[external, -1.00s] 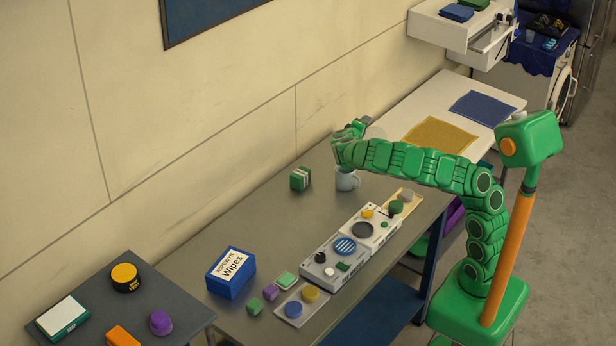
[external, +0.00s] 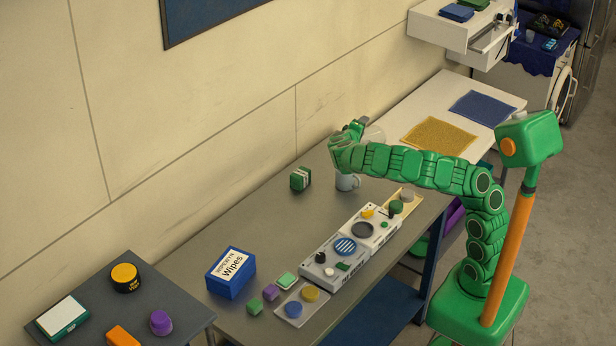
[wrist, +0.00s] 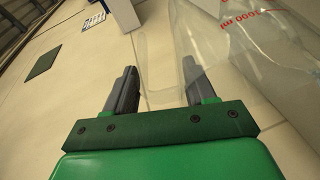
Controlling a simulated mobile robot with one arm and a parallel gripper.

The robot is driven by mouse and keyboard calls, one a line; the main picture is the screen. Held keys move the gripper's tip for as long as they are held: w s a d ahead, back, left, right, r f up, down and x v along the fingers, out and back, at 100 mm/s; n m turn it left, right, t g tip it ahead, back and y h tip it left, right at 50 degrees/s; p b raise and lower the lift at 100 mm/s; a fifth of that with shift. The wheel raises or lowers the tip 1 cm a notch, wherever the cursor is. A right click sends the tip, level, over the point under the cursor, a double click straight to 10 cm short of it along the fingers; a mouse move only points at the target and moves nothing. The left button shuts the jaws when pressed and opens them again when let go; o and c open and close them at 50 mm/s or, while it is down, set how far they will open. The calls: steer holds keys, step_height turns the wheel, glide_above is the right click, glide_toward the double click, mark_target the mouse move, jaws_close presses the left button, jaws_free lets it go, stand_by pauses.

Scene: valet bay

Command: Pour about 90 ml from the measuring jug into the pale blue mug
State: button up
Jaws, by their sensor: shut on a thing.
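The clear measuring jug (wrist: 235,50) with red markings fills the upper right of the wrist view and looks strongly tilted. My gripper (wrist: 159,75) is shut on the jug, with clear material between its dark fingers. In the external view my gripper (external: 352,130) is above the pale blue mug (external: 346,182), and part of the jug (external: 374,134) shows just behind it. The mug stands upright on the grey table; my wrist covers its top. I cannot see the liquid level or any stream.
A green block with a pale band (external: 300,178) stands left of the mug. A white control panel (external: 345,245) with knobs lies in front, and a blue wipes box (external: 231,272) is farther left. The grey table (external: 260,215) is clear between the wipes box and green block.

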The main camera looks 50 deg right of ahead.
mark_target(372, 129)
steer(key=shift+a, duration=0.1)
steer(key=d+y, duration=0.1)
steer(key=d+f, duration=0.1)
steer(key=d, duration=0.1)
steer(key=d+y, duration=0.1)
steer(key=shift+s+d+f+m+y, duration=0.3)
steer(key=shift+s+d+f+m, duration=0.05)
steer(key=shift+f+m, duration=0.05)
steer(key=shift+d+y, duration=0.25)
steer(key=shift+y, duration=0.15)
steer(key=shift+s+d+y, duration=0.1)
steer(key=shift+d+y, duration=0.4)
stand_by(1.2)
